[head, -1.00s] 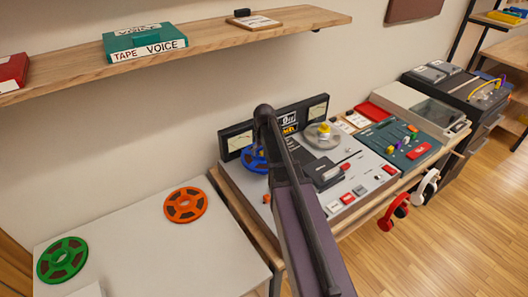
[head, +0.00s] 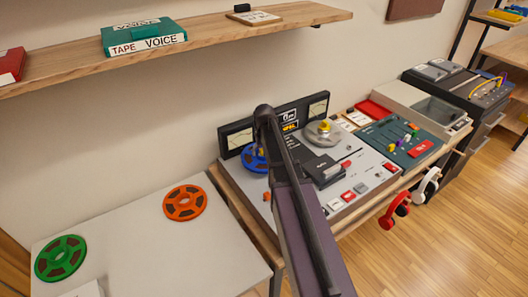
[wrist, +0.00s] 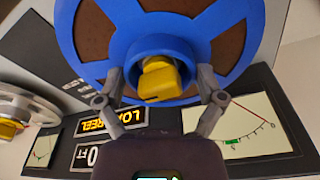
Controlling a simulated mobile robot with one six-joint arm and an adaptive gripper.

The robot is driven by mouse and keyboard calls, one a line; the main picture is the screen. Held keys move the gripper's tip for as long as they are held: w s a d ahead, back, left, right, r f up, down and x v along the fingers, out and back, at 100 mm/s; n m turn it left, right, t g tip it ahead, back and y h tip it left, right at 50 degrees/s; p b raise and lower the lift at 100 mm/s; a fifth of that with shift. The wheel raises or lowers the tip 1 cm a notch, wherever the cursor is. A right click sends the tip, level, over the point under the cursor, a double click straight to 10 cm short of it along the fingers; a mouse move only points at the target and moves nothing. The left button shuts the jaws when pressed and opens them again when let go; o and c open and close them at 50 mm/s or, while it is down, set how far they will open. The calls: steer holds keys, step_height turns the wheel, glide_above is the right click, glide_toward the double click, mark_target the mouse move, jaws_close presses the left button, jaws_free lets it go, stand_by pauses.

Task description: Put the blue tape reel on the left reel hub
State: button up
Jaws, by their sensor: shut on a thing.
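The blue tape reel (head: 252,160) is at the left side of the tape deck (head: 232,180), partly hidden behind my arm in the head view. In the wrist view the blue reel (wrist: 85,40) fills the upper middle, with brown tape between its spokes. A yellow hub piece (wrist: 158,78) shows in its central opening. My gripper (wrist: 161,76) has one finger on each side of the reel's raised blue centre and is shut on it. I cannot tell how far down the reel sits on the left hub.
A grey reel (head: 323,134) with a yellow centre sits on the deck's right hub. The meter panel (head: 290,118) stands close behind the reels. An orange reel (head: 184,203) and a green reel (head: 61,258) lie on the white table (head: 140,245). A shelf (head: 215,35) hangs above.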

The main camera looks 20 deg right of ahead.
steer(key=shift+f+b, duration=0.7)
steer(key=shift+f, duration=0.05)
steer(key=o, duration=1)
steer(key=shift+r, duration=0.2)
